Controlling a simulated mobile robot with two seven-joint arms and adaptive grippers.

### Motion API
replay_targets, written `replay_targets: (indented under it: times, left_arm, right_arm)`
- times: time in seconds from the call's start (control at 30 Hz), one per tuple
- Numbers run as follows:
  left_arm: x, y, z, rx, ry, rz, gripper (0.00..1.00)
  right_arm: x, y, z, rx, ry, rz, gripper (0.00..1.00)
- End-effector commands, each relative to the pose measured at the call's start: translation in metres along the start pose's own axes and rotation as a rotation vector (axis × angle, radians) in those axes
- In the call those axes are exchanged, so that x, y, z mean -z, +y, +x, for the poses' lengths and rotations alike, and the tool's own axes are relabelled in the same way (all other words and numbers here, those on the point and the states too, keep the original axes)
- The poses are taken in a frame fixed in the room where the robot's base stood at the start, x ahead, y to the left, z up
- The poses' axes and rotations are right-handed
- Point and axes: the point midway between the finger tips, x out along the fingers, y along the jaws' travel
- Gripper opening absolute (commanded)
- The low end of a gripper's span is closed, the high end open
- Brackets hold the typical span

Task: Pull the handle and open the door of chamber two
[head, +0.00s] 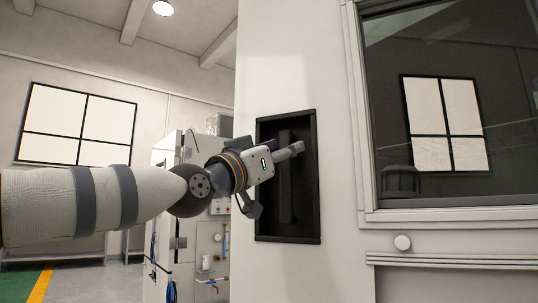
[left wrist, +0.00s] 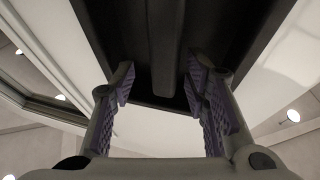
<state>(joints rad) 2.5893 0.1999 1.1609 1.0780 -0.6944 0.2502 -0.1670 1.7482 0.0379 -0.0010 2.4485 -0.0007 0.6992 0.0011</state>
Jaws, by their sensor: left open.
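The chamber door (head: 283,75) is a pale panel with a black recessed frame (head: 312,215) set in it. A dark upright handle bar (head: 286,200) stands inside the recess, partly hidden by my gripper. My left gripper (head: 277,178) is open at the recess, one finger reaching across its upper part and the other near its left edge. In the left wrist view the handle bar (left wrist: 165,50) lies in line with the gap between the two spread fingers. I cannot tell whether either finger touches it. My right gripper is out of view.
Behind my arm stands pale equipment (head: 210,250) with pipes and cables.

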Motion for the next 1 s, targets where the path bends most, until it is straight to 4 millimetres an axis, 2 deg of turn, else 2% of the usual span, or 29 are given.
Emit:
replay_targets:
  times: [0.3,0.43,0.6,0.8,0.83,1.0]
  left_arm:
    - [0.002,-0.002,-0.073,0.005,0.002,-0.001,0.42]
    - [0.003,-0.002,-0.098,0.005,0.003,-0.001,0.42]
    - [0.002,-0.001,-0.111,0.004,0.003,0.0,0.42]
    - [0.002,0.0,-0.112,0.004,0.002,-0.001,0.42]
    - [0.002,0.0,-0.111,0.004,0.002,-0.001,0.42]
    - [0.001,-0.001,-0.111,0.004,0.0,-0.002,0.42]
  right_arm:
    - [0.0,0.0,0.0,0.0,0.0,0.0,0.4]
    - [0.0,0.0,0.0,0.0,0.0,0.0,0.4]
    - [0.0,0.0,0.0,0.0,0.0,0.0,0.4]
    - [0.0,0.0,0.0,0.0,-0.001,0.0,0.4]
    - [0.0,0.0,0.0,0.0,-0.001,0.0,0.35]
    - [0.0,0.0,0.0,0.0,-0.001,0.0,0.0]
